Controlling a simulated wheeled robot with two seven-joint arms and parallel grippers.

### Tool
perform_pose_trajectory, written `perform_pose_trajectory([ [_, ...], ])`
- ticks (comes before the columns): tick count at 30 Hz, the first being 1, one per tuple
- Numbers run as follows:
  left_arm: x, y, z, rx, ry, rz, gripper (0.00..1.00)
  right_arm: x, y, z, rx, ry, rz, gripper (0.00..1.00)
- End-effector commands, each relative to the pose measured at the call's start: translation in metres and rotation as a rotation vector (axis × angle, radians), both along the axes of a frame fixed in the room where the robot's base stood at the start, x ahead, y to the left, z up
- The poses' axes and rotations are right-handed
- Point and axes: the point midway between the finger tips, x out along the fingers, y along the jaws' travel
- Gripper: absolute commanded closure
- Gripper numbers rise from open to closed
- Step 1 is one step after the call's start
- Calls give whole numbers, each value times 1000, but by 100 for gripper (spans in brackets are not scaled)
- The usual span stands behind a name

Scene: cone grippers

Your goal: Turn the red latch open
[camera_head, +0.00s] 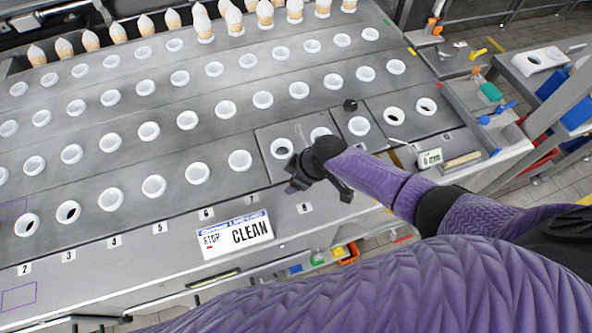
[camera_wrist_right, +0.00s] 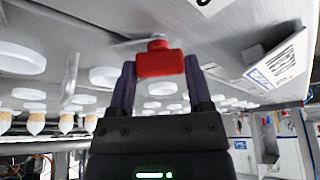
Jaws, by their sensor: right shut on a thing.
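The red latch (camera_wrist_right: 160,60) shows in the right wrist view as a small red block with a short round stub, close against the grey metal surface. My right gripper (camera_wrist_right: 160,72) has one dark finger on each side of it and is shut on it. In the head view my right gripper (camera_head: 316,178) is low over the front part of the machine, near the number 8 label. There the gripper and wrist hide the latch. How far the latch is turned cannot be told. My left gripper is in neither view.
The grey conveyor (camera_head: 120,175) carries rows of white ring holders, with several cones (camera_head: 145,26) along the back. A CLEAN sign (camera_head: 236,235) is on the front edge. A cluttered side tray (camera_head: 490,105) is at right.

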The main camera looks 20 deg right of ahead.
Motion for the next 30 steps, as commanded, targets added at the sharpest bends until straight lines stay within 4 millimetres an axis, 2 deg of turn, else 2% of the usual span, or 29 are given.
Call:
perform_pose_trajectory([
  [1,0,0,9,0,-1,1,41,0,1,5,2,1,-44,94],
  [12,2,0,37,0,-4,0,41,-1,2,4,2,0,-389,94],
  [21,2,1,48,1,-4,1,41,-1,4,2,4,-1,-616,94],
  [30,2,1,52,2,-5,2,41,0,3,1,2,-1,-747,94],
])
